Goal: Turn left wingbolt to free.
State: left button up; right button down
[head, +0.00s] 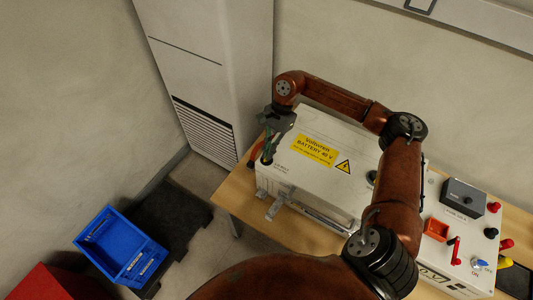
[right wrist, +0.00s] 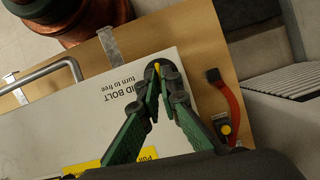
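The battery box (head: 330,190) is white with a yellow label and stands on the wooden table. In the right wrist view its lid (right wrist: 75,130) carries the upside-down print "LID BOLT turn to free". The left wingbolt (right wrist: 156,66) is a dark round piece with a yellow strip, beside that print at the lid's corner. My right gripper (head: 268,155) points down over the box's left end. In the right wrist view its green fingers (right wrist: 158,86) are closed in around the yellow strip of the wingbolt. The fingers partly hide the bolt. My left gripper is not in view.
A red cable (right wrist: 231,100) with a black end lies beside the lid corner. A metal handle (right wrist: 45,72) and a metal clip (right wrist: 109,46) are on the box's front side. A control panel (head: 455,235) stands right. A blue crate (head: 120,247) is low at left.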

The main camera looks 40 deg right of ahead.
jog(key=shift+w+n+b, duration=0.1)
jog(key=shift+n+b, duration=0.3)
jog(key=shift+n, duration=0.2)
jog(key=c, duration=2.2)
grip_release()
jog(key=shift+o, duration=0.2)
jog(key=v, duration=1.2)
jog(key=shift+w, duration=0.2)
jog(key=shift+s+a, duration=0.1)
jog(key=shift+a, duration=0.05)
